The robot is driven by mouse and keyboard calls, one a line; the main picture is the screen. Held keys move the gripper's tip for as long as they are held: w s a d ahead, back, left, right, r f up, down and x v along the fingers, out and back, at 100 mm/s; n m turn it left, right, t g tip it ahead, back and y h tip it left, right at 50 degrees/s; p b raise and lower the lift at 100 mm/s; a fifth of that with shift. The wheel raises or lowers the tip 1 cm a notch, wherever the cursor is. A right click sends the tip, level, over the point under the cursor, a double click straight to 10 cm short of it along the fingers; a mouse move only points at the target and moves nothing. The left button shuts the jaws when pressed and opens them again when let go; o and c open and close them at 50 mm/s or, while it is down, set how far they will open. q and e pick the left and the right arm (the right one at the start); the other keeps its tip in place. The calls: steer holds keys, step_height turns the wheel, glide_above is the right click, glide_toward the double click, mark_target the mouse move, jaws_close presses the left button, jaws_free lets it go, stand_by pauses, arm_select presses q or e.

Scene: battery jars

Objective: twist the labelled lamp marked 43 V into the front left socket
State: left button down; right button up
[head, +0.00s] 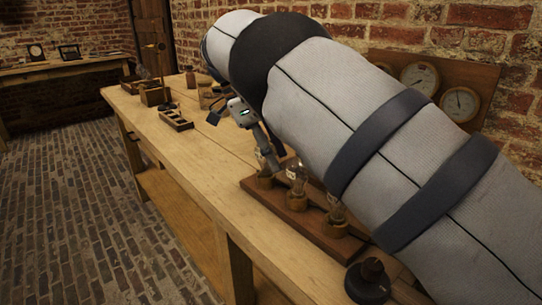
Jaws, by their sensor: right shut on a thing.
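A wooden socket board (306,226) lies on the bench with round wooden sockets along its near edge. A glass lamp (297,172) stands in the middle visible socket (297,200), and another lamp (337,211) stands in the right one (335,228). My right gripper (267,146) reaches down over the leftmost visible socket (265,182). It is shut on a glass lamp (265,162) at that socket. I cannot tell how deep this lamp sits, and no voltage label is legible. My right arm hides the back of the board. My left gripper is not in view.
A black knobbed object (369,279) stands at the bench's near right. A compartmented wooden tray (176,119) and small boxes (153,96) stand farther along. Dial gauges (460,103) hang on the brick wall. Bare bench top (215,160) lies left of the board.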

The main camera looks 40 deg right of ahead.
steer(key=shift+s+f+m+g+y+b, duration=0.1)
steer(key=shift+m+g+y+b, duration=0.1)
steer(key=shift+m, duration=0.4)
steer(key=shift+f+m+g+y+b, duration=0.1)
steer(key=shift+m+y, duration=0.1)
steer(key=shift+m, duration=0.4)
steer(key=shift+a+r, duration=0.1)
steer(key=shift+r, duration=0.05)
steer(key=o, duration=1.1)
steer(key=shift+c, duration=0.2)
steer(key=shift+o, duration=0.4)
